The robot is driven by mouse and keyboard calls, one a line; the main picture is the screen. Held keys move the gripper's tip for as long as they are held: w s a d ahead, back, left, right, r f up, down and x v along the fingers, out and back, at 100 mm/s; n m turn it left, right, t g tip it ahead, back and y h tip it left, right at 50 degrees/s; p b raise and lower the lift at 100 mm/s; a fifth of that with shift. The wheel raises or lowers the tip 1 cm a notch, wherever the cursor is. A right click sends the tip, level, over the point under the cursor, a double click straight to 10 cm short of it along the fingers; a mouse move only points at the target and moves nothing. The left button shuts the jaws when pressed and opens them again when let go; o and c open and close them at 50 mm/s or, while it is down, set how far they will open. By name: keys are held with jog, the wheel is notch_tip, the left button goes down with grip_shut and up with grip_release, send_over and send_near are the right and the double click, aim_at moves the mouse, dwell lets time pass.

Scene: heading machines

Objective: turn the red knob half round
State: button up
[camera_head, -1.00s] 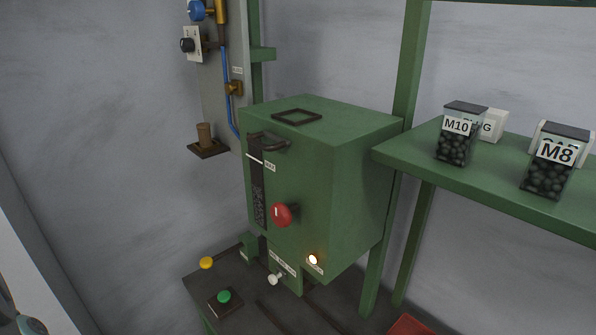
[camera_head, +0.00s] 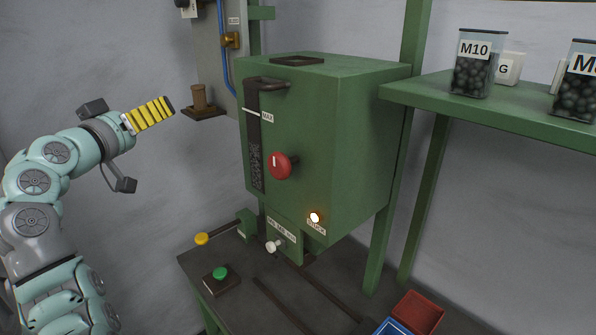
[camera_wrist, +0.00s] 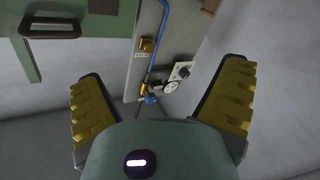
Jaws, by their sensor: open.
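The red knob (camera_head: 282,165) sits on the front face of a green machine box (camera_head: 345,150), with a white mark on it. My gripper (camera_head: 152,130) is left of the box in the head view, apart from it and from the knob. One yellow ribbed finger shows clearly there. In the wrist view both yellow fingers of my gripper (camera_wrist: 163,100) stand wide apart with nothing between them. The wrist view shows part of the green box (camera_wrist: 120,45) and its dark handle (camera_wrist: 52,27) at upper left; the red knob is not in that view.
A lamp (camera_head: 315,217) glows on the box. A shelf (camera_head: 500,115) with jars juts out at right. A wall panel with blue pipe (camera_head: 224,50) stands behind.

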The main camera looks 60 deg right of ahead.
jog(key=s+d+f+m+g+y+b, duration=0.1)
jog(key=s+d+f+m+g+b, duration=0.15)
jog(key=s+m+g, duration=0.45)
jog(key=m+g+y, duration=0.2)
jog(key=y, duration=0.2)
send_near(274, 163)
jog(key=shift+h, duration=0.3)
jog(key=p+x, duration=0.6)
jog(key=x, duration=0.5)
jog(key=shift+s+d+f, duration=0.1)
jog(key=shift+s+f, duration=0.1)
jog(key=shift+s+d+f+p, duration=0.1)
jog(key=shift+d+f+p, duration=0.3)
jog(key=shift+d+p, duration=0.2)
jog(key=shift+c, duration=0.3)
jog(key=c, duration=1.2)
